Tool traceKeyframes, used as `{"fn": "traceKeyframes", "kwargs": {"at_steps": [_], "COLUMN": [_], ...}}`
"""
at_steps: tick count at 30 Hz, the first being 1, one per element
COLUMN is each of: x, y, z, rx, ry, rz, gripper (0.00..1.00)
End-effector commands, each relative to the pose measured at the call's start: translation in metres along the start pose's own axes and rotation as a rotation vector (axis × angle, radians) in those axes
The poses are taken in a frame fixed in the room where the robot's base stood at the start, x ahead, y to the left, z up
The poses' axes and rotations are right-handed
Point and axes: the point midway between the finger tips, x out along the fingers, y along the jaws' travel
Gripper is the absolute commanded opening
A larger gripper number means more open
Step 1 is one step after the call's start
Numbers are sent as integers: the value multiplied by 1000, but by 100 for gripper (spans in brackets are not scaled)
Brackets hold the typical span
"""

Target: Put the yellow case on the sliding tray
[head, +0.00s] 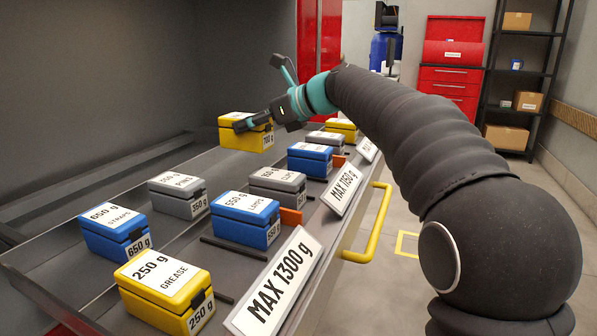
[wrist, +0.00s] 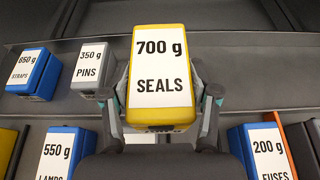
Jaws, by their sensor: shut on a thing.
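My gripper (head: 262,118) is shut on a yellow case (head: 238,137) marked 700 g, held at the far left end of the tray. In the wrist view the same case (wrist: 160,118) reads SEALS on its white label, with one finger on each side. Whether its base touches the surface below cannot be told. The grey sliding tray (head: 185,262) runs along the front, with a yellow handle (head: 372,232) on its right side. A second yellow case (head: 168,283), marked 250 g GREASE, stands at its near end. Another yellow case (head: 341,127) is partly hidden behind my arm.
Blue cases (head: 112,228) (head: 246,222) (head: 310,160) and grey cases (head: 178,197) (head: 278,182) stand in rows around it. Sloping signs read MAX 1300 g (head: 275,290) and MAX 1150 g (head: 345,189). A red cabinet (head: 450,80) and shelves (head: 525,75) stand behind.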

Motion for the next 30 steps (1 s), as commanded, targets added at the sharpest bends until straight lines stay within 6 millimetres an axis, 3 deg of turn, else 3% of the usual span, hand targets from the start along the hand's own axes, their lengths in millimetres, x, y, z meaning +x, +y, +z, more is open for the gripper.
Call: {"fn": "traceKeyframes", "kwargs": {"at_steps": [12, 18, 26, 30], "x": [-40, -54, -56, -49], "y": [-43, -57, -60, -60], "z": [-65, -86, -98, -114], "rx": [3, 1, 0, 1], "ry": [-2, -2, -2, -1], "rz": [-4, -3, -1, -1], "gripper": [0, 0, 0, 0]}}
